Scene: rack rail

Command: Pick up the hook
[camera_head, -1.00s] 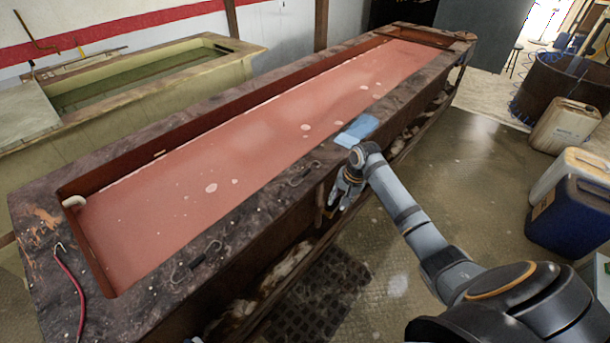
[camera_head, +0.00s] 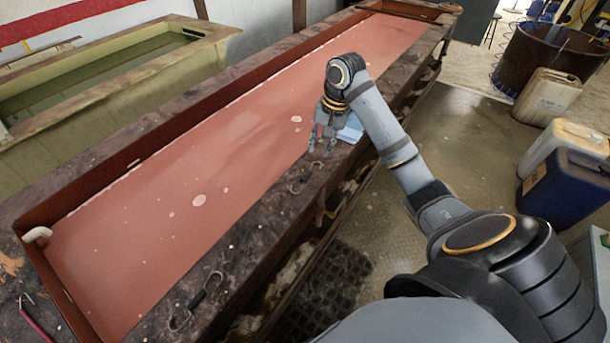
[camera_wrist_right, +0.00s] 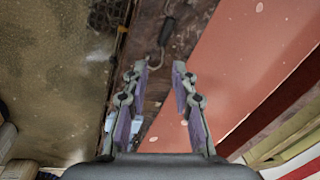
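A small metal hook with a dark middle (camera_head: 304,179) lies on the dark rim of the long trough (camera_head: 243,228), close to my right gripper. A second, similar hook (camera_head: 198,298) lies on the same rim nearer the front. My right gripper (camera_head: 322,148) is above the rim, just beyond the first hook, fingers pointing down. In the right wrist view, the gripper (camera_wrist_right: 160,66) is open and empty. A hook (camera_wrist_right: 165,32) shows just ahead of its fingertips, apart from them. My left gripper is not in view.
The trough holds reddish liquid (camera_head: 225,150). A blue cloth (camera_head: 351,130) lies on the rim beside my right gripper. A red cable (camera_head: 38,328) is at the front left. Jerrycans (camera_head: 568,187) stand on the floor at the right.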

